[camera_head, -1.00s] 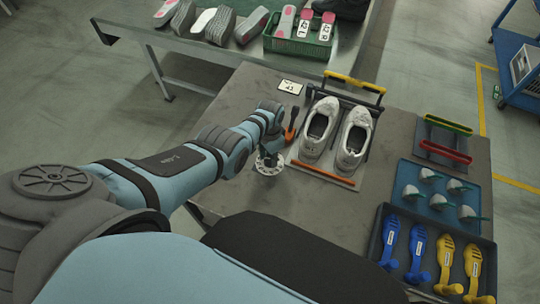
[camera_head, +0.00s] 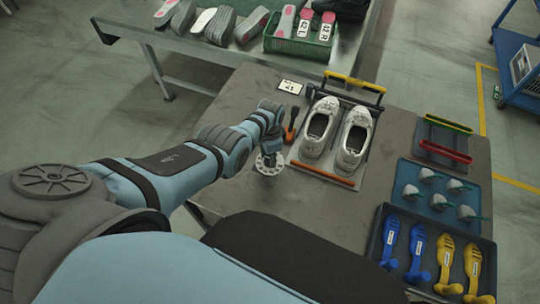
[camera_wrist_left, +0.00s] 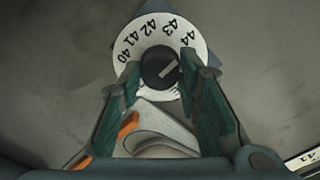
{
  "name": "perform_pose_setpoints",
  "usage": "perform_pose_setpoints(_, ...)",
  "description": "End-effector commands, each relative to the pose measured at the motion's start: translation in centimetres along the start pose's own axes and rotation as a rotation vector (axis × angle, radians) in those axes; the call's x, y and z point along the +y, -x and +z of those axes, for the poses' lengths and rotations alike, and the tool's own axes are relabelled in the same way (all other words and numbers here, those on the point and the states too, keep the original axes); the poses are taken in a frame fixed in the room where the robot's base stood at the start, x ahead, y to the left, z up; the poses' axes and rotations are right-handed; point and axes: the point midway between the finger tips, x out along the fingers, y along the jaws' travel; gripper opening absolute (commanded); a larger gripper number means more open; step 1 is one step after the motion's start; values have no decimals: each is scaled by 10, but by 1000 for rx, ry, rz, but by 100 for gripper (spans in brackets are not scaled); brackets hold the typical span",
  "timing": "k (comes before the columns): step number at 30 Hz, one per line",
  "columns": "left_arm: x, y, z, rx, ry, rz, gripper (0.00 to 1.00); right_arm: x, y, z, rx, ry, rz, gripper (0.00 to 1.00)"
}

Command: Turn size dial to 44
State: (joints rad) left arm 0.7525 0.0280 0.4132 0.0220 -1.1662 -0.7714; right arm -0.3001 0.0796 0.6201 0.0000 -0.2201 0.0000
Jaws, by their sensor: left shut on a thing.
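The size dial is a white disc (camera_head: 271,168) lying flat on the grey table. In the left wrist view the dial (camera_wrist_left: 137,83) shows numbers 40 to 44 around a dark centre knob (camera_wrist_left: 154,66). A pale pointer mark on the knob points to the upper right, roughly toward 44. My left gripper (camera_head: 270,150) is over the dial; in the wrist view its green-padded fingers (camera_wrist_left: 159,70) are on both sides of the knob, shut on it. The fingers hide part of the disc's lower rim. My right gripper is not in view.
Close right of the dial are an orange-handled tool (camera_head: 291,126) and white shoes (camera_head: 320,127) on a stand. A small card (camera_head: 289,87) lies behind. A blue tray (camera_head: 440,190) and a dark tray (camera_head: 378,230) lie at the right. Table left of the card is bare.

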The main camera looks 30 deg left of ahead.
Motion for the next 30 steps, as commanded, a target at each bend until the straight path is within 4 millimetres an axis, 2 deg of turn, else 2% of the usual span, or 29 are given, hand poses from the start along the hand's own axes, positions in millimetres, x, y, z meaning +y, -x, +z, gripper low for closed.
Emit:
perform_pose_setpoints(1,2,-1,1,-3,-1,4,36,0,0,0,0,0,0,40)
perform_pose_setpoints(4,1,-1,1,-2,-1,3,52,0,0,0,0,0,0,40)
perform_pose_setpoints(17,-1,6,-1,2,0,-2,52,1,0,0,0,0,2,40)
perform_pose_setpoints(23,0,34,0,3,0,-3,52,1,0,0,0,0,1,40)
perform_pose_setpoints(27,-1,76,-1,3,0,-3,52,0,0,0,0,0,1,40)
perform_pose_setpoints(30,0,100,0,1,0,-1,52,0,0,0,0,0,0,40)
